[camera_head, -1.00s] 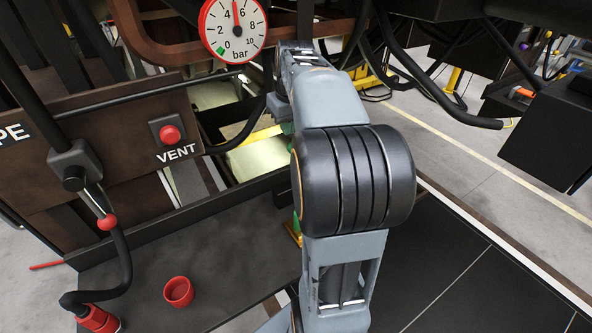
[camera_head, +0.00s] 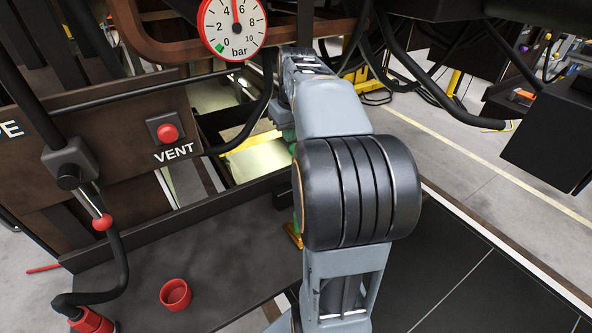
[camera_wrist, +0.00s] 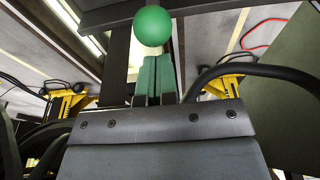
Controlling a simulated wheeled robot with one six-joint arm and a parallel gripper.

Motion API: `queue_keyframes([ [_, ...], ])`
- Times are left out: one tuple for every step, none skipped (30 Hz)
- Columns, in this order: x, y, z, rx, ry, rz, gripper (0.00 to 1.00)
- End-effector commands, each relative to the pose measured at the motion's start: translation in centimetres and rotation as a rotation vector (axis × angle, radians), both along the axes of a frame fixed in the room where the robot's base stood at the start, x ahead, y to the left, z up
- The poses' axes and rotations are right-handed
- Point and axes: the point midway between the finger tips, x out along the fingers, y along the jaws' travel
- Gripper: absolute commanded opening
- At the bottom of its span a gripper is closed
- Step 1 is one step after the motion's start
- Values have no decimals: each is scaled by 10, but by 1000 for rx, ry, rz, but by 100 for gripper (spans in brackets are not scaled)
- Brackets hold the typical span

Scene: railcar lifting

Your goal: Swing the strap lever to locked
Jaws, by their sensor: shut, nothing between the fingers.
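A round green knob (camera_wrist: 153,26) shows at the top of the wrist view, just beyond my fingertips. It looks like the end of a lever, but its shaft is not clear. My gripper (camera_wrist: 157,60) has its green fingers closed together and empty, pointing at the knob. I cannot tell whether the fingertips touch it. In the head view my arm reaches away from me under the dark frame and hides most of the gripper. Any locked mark is not visible.
A pressure gauge (camera_head: 233,27) hangs left of my arm. A red VENT button (camera_head: 168,132) is on the brown panel. A red cup (camera_head: 175,294) stands on the dark shelf. A black hose (camera_wrist: 245,75) curves right of my fingers. Yellow stands (camera_wrist: 65,102) are beyond.

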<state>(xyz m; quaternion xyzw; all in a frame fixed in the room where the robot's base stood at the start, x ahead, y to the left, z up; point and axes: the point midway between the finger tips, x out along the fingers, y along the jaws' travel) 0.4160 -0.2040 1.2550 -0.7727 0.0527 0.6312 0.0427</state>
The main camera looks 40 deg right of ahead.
Motion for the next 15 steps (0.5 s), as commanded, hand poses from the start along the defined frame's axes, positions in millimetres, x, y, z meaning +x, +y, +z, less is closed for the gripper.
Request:
queue_keyframes([
  [-3,0,-1,0,0,-1,0],
  [-4,0,-1,0,1,-1,0],
  [-6,1,-1,0,1,-1,0],
  [-8,1,0,0,1,-1,0],
  [-9,1,0,0,1,-1,0],
  [-11,1,0,0,1,-1,0],
  [-12,1,0,0,2,0,0],
  [-13,2,0,0,2,0,0],
  [-14,2,0,1,2,0,0],
  [-14,2,0,1,2,0,0],
  [-14,2,0,1,2,0,0],
  [-14,2,1,1,2,0,0],
  [-14,2,1,1,2,0,0],
  [-14,2,1,1,2,0,0],
  [-14,2,1,1,2,0,0],
])
